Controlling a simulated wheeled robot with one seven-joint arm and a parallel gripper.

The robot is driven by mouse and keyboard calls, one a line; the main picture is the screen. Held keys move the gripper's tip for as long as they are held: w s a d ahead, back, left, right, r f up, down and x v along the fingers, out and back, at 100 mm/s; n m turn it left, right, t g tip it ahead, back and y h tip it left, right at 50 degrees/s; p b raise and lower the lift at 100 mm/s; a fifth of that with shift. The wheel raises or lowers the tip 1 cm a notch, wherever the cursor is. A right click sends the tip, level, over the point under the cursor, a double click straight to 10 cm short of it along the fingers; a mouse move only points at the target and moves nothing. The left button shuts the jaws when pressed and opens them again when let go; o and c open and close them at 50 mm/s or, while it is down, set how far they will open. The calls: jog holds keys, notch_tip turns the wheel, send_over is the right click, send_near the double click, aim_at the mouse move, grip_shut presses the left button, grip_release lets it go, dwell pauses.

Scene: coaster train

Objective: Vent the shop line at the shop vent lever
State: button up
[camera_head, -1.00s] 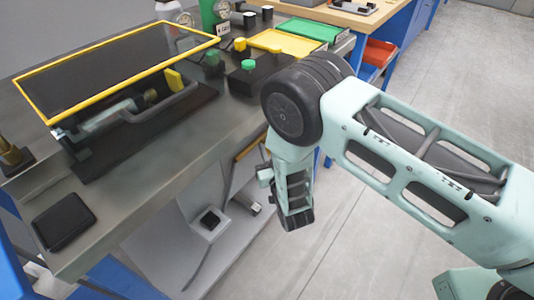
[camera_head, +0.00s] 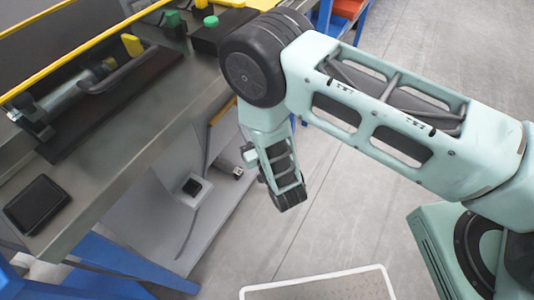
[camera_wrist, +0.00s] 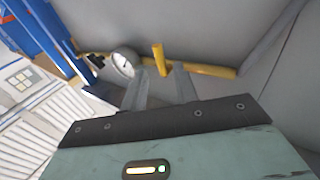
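In the wrist view a yellow lever (camera_wrist: 160,58) stands up from a yellow pipe (camera_wrist: 210,70) along a grey wall. A round white gauge (camera_wrist: 124,61) sits just left of the lever. My gripper (camera_wrist: 160,85) points toward the lever; its two grey fingers are apart with nothing visible between them. The lever shows just beyond and between the fingertips, and I cannot tell whether they touch it. In the head view a bit of yellow pipe (camera_head: 223,111) shows under the bench, left of my arm. The lever, gauge and my fingertips cannot be made out there.
A metal workbench (camera_head: 120,150) with a yellow-framed guard (camera_head: 85,47) and a black pad (camera_head: 37,204) stands at left. Its blue legs (camera_head: 100,280) reach down nearby. A white-rimmed grey panel (camera_head: 320,288) is at the bottom. Open floor (camera_head: 440,70) lies to the right.

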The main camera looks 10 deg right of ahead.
jog(key=v, duration=1.1)
jog(key=a+r+m+g+h+p, duration=0.1)
jog(key=a+r+g+p, duration=0.2)
jog(key=r+g, duration=0.4)
jog(key=a+r+m+g+h+p, duration=0.1)
jog(key=a+r+g+p, duration=0.25)
jog(key=r, duration=0.55)
jog(key=s+d+r+n+g+h+p, duration=0.1)
jog(key=s+d+r+n+g+p, duration=0.1)
jog(key=s+d+r, duration=0.5)
jog(key=s+d+r+n+g+h+p, duration=0.2)
jog(key=s+d+r+g, duration=0.3)
jog(key=r, duration=0.8)
jog(key=s+d+n+p, duration=0.1)
jog(key=s+d, duration=0.1)
jog(key=s, duration=0.1)
jog(key=shift+d+n, duration=0.35)
jog(key=shift+n, duration=0.05)
jog(key=shift+s+a, duration=0.15)
jog(key=shift+s, duration=0.05)
